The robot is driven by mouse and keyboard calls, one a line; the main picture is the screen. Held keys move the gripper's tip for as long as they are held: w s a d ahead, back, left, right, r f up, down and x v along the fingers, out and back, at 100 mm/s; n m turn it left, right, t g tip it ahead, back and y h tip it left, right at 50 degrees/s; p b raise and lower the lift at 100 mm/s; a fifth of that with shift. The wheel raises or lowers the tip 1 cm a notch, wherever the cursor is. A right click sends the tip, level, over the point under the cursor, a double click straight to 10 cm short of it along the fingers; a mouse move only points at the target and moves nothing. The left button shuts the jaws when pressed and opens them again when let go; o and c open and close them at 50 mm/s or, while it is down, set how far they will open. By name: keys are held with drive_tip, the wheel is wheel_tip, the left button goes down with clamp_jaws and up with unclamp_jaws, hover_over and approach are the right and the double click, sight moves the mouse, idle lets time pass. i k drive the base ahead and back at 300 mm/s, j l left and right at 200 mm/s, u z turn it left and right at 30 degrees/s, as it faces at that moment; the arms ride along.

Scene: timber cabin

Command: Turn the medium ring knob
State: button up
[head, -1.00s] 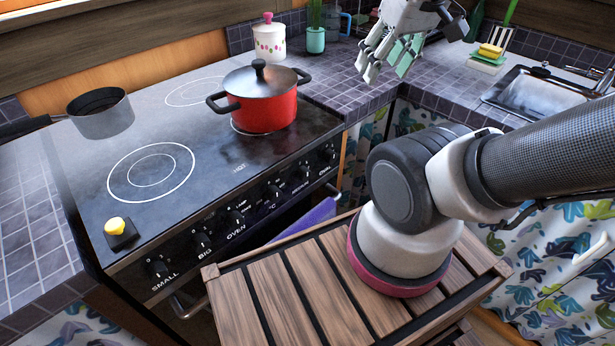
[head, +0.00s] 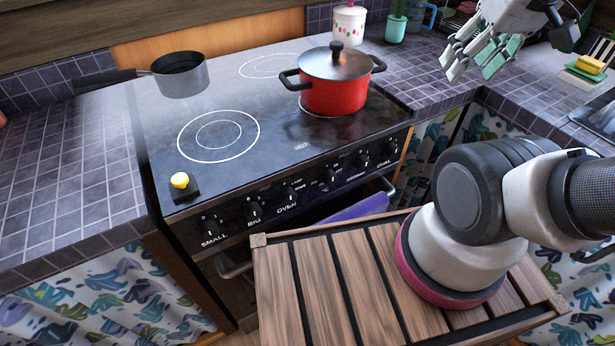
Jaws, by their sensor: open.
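The stove's front panel carries a row of black knobs. The medium ring knob (head: 362,160) appears to be the second from the right, with a small, hard-to-read label below it. The oval knob (head: 391,147) is to its right. Left of it are the oven knob (head: 290,192), the big knob (head: 254,209) and the small knob (head: 208,223), with one more knob between. My gripper (head: 476,58) is open and empty at the top right, above the counter. It is well apart from the knobs, up and to their right.
A red lidded pot (head: 334,92) stands on the right of the stove top (head: 270,165). A grey saucepan (head: 181,76) sits at the left. A purple cloth (head: 350,208) hangs below the panel.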

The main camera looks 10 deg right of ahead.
sight(361, 163)
drive_tip(key=k+j, duration=0.8)
drive_tip(key=j, duration=0.2)
drive_tip(key=j+z, duration=0.05)
